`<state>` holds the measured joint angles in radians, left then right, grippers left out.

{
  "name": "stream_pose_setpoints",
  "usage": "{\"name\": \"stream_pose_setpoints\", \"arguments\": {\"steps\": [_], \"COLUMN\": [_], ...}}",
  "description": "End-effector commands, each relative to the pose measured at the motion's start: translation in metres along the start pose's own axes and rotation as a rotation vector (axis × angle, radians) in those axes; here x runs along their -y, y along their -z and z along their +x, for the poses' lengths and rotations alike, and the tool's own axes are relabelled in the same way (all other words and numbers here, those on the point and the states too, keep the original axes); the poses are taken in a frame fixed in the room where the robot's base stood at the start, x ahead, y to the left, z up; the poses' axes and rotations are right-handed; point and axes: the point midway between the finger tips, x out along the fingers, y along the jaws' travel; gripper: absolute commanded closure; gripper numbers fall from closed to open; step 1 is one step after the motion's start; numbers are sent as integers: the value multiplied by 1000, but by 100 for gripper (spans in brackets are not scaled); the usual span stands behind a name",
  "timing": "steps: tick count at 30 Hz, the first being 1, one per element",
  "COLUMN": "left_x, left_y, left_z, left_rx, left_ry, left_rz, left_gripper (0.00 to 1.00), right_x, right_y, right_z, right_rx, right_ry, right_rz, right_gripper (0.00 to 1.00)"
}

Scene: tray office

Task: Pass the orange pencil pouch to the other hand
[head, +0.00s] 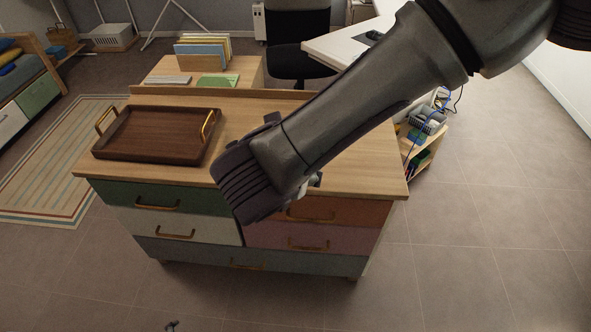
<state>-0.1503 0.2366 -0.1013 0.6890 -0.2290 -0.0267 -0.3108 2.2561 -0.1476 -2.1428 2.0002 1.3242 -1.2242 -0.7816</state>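No orange pencil pouch is visible in the head view. My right arm comes in from the upper right and crosses in front of the wooden dresser (350,165). Its wrist hides part of the dresser's top and front. Only a small grey part of my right gripper (316,180) seems to show behind the wrist, so its fingers and anything in them are hidden. My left gripper is not clearly in view. A brown wooden tray (150,150) with brass handles sits on the left of the dresser top and looks empty.
A low wooden unit behind the dresser holds upright folders (203,52) and a green item (218,80). A black chair (298,40) and white desk (335,45) stand behind. A small shelf (425,145) with cables stands right. The right floor is clear.

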Motion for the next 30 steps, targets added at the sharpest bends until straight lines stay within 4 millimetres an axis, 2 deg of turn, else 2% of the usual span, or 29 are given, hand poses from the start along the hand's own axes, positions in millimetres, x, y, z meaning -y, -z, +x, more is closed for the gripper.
{"name": "stream_pose_setpoints", "arguments": {"steps": [1, 6, 9, 12, 15, 18, 30], "left_x": [-29, -115, -158, -191, -213, -226, -230], "left_y": [-8, -31, -41, -49, -54, -56, -57], "left_z": [-4, -24, -37, -50, -60, -66, -68], "left_rx": [28, 134, 197, 249, 287, 309, 317], "left_ry": [-43, -168, -227, -271, -299, -315, -320], "left_rz": [-56, -253, -351, -426, -477, -505, -515], "left_gripper": [13, 13, 13, 13, 13, 13, 13], "right_x": [0, 0, 0, 0, 0, 0, 1], "right_y": [0, 0, 0, 0, 0, 0, -1], "right_z": [0, 0, 0, 0, 0, 0, 0], "right_rx": [1, 1, 1, 1, 1, 1, 2], "right_ry": [0, 0, 0, 0, 0, 0, 1], "right_rz": [0, 0, 0, 0, 0, 0, 1], "right_gripper": [83, 83, 83, 83, 83, 83, 83]}}
